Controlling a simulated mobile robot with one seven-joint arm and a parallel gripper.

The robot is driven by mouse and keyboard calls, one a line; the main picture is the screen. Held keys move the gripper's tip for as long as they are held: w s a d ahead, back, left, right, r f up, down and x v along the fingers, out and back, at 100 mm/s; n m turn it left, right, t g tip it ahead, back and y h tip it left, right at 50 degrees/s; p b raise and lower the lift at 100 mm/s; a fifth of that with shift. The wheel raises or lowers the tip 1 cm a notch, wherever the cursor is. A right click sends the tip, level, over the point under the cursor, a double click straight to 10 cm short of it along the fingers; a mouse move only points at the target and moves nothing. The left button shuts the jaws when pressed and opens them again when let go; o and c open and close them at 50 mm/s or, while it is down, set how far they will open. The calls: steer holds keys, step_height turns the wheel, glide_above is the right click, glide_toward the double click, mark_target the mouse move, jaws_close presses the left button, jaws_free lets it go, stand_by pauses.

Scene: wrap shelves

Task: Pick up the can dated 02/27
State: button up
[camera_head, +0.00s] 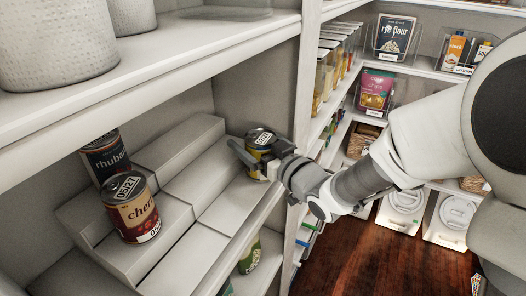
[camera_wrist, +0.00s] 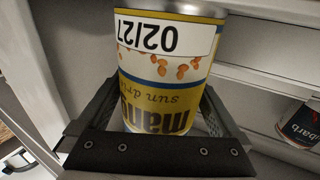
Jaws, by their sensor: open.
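The can dated 02/27 is a yellow can of dried mango with a white date strip, and it shows upside down in the wrist view (camera_wrist: 165,70). In the head view the can (camera_head: 258,139) stands at the right end of the stepped white shelf riser, partly hidden by my gripper (camera_head: 262,153). In the wrist view my gripper (camera_wrist: 160,97) is open, with one finger on each side of the can. I cannot tell whether either finger touches it.
A cherry can (camera_head: 132,212) stands on the left steps of the riser (camera_head: 165,250), with a rhubarb can (camera_head: 104,158) behind it. A shelf board (camera_head: 200,52) runs overhead. A shelf upright (camera_head: 300,100) stands close right of my gripper. A green can (camera_head: 250,256) sits below.

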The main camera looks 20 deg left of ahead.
steer(key=shift+c, duration=0.2)
steer(key=c, duration=1.4)
steer(key=shift+r, duration=0.1)
steer(key=shift+c, duration=0.3)
